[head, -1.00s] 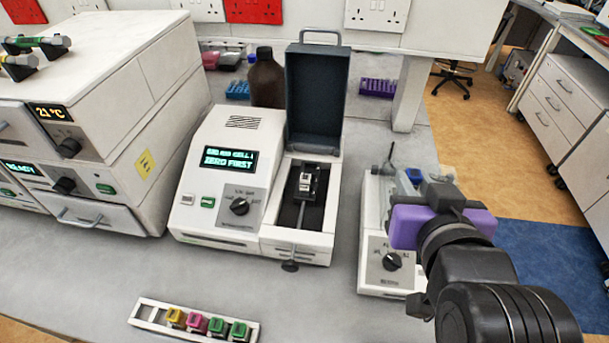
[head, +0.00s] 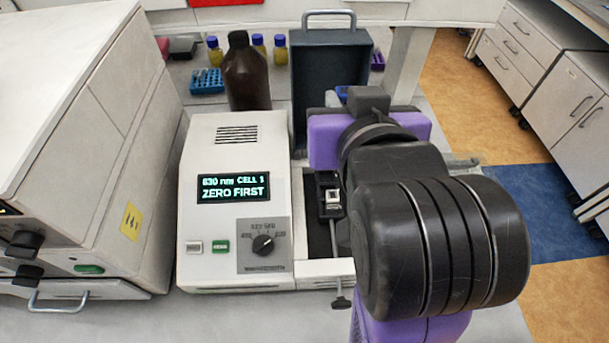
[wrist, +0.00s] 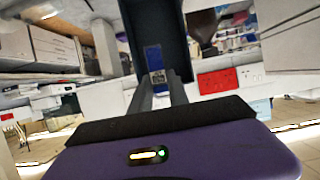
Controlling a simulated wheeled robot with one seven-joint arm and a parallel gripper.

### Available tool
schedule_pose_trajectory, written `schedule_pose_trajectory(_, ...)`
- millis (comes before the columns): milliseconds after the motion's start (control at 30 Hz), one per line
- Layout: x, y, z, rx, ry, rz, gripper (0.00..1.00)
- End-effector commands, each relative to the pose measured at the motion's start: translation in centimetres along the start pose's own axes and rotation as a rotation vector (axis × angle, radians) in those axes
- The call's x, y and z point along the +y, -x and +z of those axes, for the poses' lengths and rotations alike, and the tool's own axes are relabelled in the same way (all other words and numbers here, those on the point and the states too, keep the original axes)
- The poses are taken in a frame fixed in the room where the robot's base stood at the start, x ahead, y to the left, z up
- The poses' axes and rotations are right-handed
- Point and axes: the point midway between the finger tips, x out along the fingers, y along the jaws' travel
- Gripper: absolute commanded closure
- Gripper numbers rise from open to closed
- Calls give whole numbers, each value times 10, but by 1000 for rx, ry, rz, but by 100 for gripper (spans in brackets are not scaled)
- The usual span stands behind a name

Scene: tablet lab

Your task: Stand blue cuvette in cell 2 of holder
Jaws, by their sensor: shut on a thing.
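The blue cuvette (wrist: 153,57) is between the fingers of my gripper (wrist: 158,80) in the wrist view. The gripper is shut on it. In the head view, the purple gripper body (head: 325,140) is above and in front of the photometer's open sample compartment. The fingertips are hidden there, and a small blue patch (head: 342,94) shows behind the gripper. The holder (head: 330,200) is a black block in the compartment with a light piece visible in it. My arm covers its right side, so I cannot make out all its cells.
The photometer (head: 215,165) reads "630 nm CELL 1 ZERO FIRST". Its dark lid (head: 312,75) stands open behind my gripper. A brown bottle (head: 246,78) and a blue rack (head: 206,82) stand behind. A stacked white instrument (head: 100,130) is at left.

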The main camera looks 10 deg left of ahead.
Motion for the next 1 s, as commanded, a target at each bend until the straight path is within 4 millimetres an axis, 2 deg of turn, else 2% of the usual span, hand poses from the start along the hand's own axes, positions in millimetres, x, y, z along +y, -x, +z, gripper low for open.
schedule_pose_trajectory(167, 0, -7, 19, -5, 2, 1, 100)
schedule_pose_trajectory(600, 0, -46, 115, -7, 4, 0, 100)
schedule_pose_trajectory(700, 0, -53, 131, -5, 3, 1, 100)
schedule_pose_trajectory(1000, 0, -64, 155, -3, 2, 0, 100)
